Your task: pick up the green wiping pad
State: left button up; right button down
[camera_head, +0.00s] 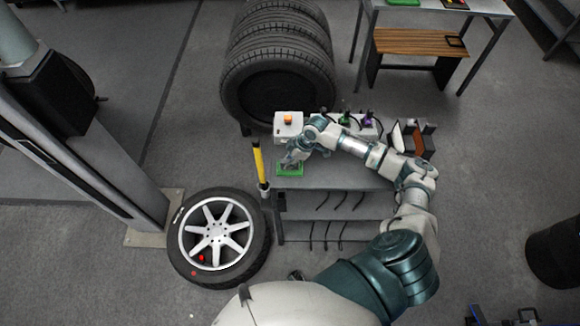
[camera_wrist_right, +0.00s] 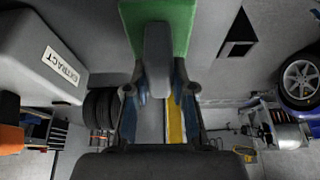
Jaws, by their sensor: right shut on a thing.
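The green wiping pad (camera_head: 289,170) lies at the left end of the grey cart top, next to the white box with the orange button. My right gripper (camera_head: 293,160) is directly over it. In the right wrist view the pad (camera_wrist_right: 183,22) shows at the top with a grey grip block (camera_wrist_right: 157,55) on it. My right gripper (camera_wrist_right: 156,90) is shut on the grip block, one finger on each side. I cannot tell whether the pad is clear of the surface. My left gripper is not in view.
The white box (camera_head: 287,126), labelled EXTRACT in the wrist view (camera_wrist_right: 40,55), stands close behind the pad. A yellow-handled tool (camera_head: 259,163) stands upright at the cart's left edge. Small bottles (camera_head: 367,118) stand behind my forearm. A wheel (camera_head: 217,237) lies on the floor.

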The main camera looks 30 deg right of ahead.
aim_at(285, 162)
jog(key=shift+a, duration=0.2)
jog(key=shift+a+r, duration=0.15)
jog(key=shift+r, duration=0.2)
notch_tip(285, 162, up, 3)
jog(key=s+d+r, duration=0.1)
jog(key=s+d, duration=0.1)
jog(key=s, duration=1.3)
jog(key=shift+s+d+r+b, duration=0.15)
jog(key=shift+s+d+b, duration=0.15)
jog(key=shift+s+d, duration=0.1)
